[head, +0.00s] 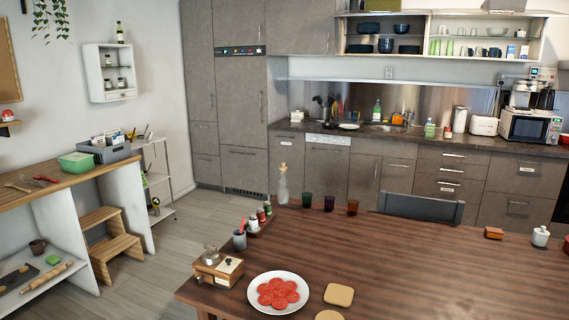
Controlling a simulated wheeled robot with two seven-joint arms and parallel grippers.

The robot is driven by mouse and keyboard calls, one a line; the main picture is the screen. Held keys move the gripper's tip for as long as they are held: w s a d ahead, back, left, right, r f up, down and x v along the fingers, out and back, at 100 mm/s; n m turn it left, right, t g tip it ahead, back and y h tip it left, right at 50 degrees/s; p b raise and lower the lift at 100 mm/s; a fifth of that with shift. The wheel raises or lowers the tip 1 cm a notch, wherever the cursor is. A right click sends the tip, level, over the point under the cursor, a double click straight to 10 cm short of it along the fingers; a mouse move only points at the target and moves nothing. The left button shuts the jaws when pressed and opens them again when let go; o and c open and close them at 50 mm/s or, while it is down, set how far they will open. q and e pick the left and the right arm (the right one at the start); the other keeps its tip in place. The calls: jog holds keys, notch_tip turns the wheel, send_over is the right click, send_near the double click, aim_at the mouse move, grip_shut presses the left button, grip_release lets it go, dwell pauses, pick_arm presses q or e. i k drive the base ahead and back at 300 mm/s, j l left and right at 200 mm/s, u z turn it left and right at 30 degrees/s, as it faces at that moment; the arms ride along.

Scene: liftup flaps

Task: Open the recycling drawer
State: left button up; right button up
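Grey wood-look base cabinets and drawers run along the back wall under the counter. Several fronts carry small white labels, too small to read: the front left of the dishwasher (290,148), a low drawer in the middle stack (446,190), and the upper (526,175) and lower (517,208) drawers at the right. I cannot tell which one is the recycling drawer. All the fronts that show look closed. The dining table and chair hide the lower parts of some. Neither of my grippers shows in this view.
A dark wooden dining table (420,265) with a plate, cups and a bottle fills the front, between me and the cabinets. A dark chair (421,207) stands behind it. Open floor (190,235) lies to its left, beside a wooden step stool (115,245) and workbench.

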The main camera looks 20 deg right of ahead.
aim_at(289, 148)
jog(key=i+j+u, duration=0.65)
jog(key=i+u, duration=0.2)
jog(key=i, duration=0.3)
jog(key=i+u, duration=0.45)
jog(key=i+z, duration=0.25)
jog(key=i, duration=0.25)
jog(key=i+j+z, duration=0.1)
jog(key=i+z, duration=0.15)
jog(key=i, duration=0.3)
jog(key=i+j+z, duration=0.25)
jog(key=i, duration=0.25)
jog(key=i+l+z, duration=0.2)
jog(key=i+z, duration=0.3)
jog(key=i+l+z, duration=0.1)
jog(key=i+z, duration=0.25)
jog(key=z, duration=0.15)
jog(key=i+j+z, duration=0.1)
jog(key=i+z, duration=0.8)
jog(key=i, duration=0.9)
jog(key=i+j+z, duration=0.1)
jog(key=i, duration=1.3)
jog(key=i+z, duration=0.25)
jog(key=i, duration=0.4)
jog(key=i+z, duration=0.3)
jog(key=i, duration=0.4)
jog(key=i+l+u, duration=0.25)
jog(key=i, duration=0.2)
jog(key=i+l+u, duration=0.3)
jog(key=i+l, duration=0.05)
jog(key=i, duration=0.1)
